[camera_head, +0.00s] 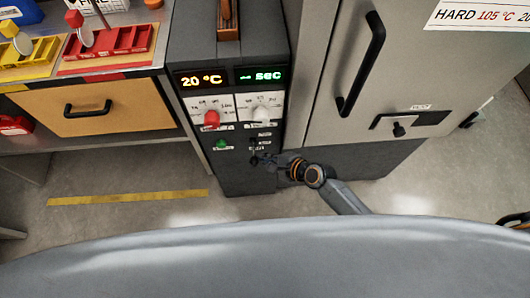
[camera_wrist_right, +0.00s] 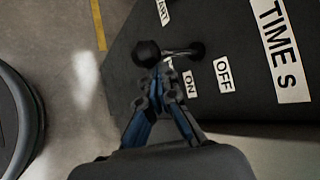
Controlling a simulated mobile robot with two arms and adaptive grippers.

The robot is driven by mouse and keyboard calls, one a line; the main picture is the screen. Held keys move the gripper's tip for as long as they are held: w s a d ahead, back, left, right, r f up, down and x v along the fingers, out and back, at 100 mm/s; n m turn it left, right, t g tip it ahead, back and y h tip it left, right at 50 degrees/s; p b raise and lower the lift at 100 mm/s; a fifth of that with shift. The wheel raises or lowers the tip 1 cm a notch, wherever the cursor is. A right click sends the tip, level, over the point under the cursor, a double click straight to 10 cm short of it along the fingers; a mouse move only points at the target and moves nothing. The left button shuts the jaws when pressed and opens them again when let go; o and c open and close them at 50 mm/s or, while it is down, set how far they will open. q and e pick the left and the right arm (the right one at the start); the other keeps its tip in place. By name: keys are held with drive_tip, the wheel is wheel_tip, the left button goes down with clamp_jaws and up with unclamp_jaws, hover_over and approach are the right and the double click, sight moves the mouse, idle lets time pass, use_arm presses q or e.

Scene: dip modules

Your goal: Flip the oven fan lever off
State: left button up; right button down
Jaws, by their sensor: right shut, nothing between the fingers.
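The fan lever (camera_wrist_right: 180,51) is a thin metal stem with a black ball (camera_wrist_right: 147,53) at its end, on the dark panel in the right wrist view. An ON label (camera_wrist_right: 189,84) and an OFF label (camera_wrist_right: 223,74) are beside it. The stem leans toward the ON side, away from OFF. My right gripper (camera_wrist_right: 154,76) is shut and empty, its fingertips close by the ball; whether they touch it I cannot tell. In the head view, my right gripper (camera_head: 271,161) is at the lower panel, partly hiding the lever (camera_head: 254,159). My left gripper is not in view.
Above the lever are a red knob (camera_head: 211,119), a white knob (camera_head: 261,114), a green button (camera_head: 221,144) and two lit displays. A grey door with a black handle (camera_head: 362,65) stands at right. A workbench drawer (camera_head: 95,108) is at left. The floor in front is clear.

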use_arm(q)
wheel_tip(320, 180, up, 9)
drive_tip(key=p, duration=0.7)
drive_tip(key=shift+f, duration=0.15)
use_arm(e)
drive_tip(key=r+g, duration=0.1)
drive_tip(key=r+m+g, duration=0.1)
drive_tip(key=g, duration=0.1)
drive_tip(key=shift+w+a+r+m+g, duration=0.1)
drive_tip(key=shift+w+r+m+g, duration=0.1)
drive_tip(key=shift+r+m+g, duration=0.15)
drive_tip(key=shift+r+h, duration=0.1)
drive_tip(key=shift+h, duration=0.2)
use_arm(q)
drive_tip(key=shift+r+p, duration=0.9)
drive_tip(key=shift+p, duration=0.05)
use_arm(e)
drive_tip(key=shift+w+r, duration=0.1)
drive_tip(key=shift+r, duration=0.65)
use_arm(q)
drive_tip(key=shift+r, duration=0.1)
use_arm(e)
drive_tip(key=shift+r, duration=0.15)
